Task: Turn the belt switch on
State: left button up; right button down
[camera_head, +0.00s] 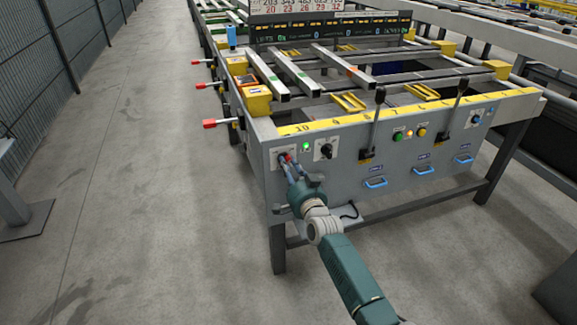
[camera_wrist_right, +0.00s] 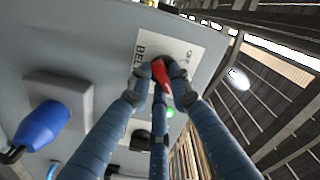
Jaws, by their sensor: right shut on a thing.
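The belt switch (camera_head: 286,157) has a small red handle on a white plate at the left end of the grey front panel. In the right wrist view the red handle (camera_wrist_right: 161,74) sits between my fingertips, in front of a white label (camera_wrist_right: 178,46) whose lettering begins "BEL". My right gripper (camera_head: 286,162) is shut on this handle, and its fingers (camera_wrist_right: 160,78) hide part of the switch. The handle looks tilted in the wrist view; its exact setting I cannot tell. My left gripper is in neither view.
A lit green lamp (camera_head: 306,146) and a black rotary switch (camera_head: 326,151) sit just right of the belt switch. Two black levers (camera_head: 376,115) (camera_head: 458,95) stand farther right. A blue plug (camera_wrist_right: 42,126) shows in the wrist view. The floor (camera_head: 150,200) at left is clear.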

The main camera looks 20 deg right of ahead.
jog(key=shift+f, duration=0.1)
dwell(0.3)
jog(key=c, duration=1.6)
grip_release()
jog(key=shift+o, duration=0.2)
jog(key=s, duration=1.2)
jog(key=shift+d, duration=0.2)
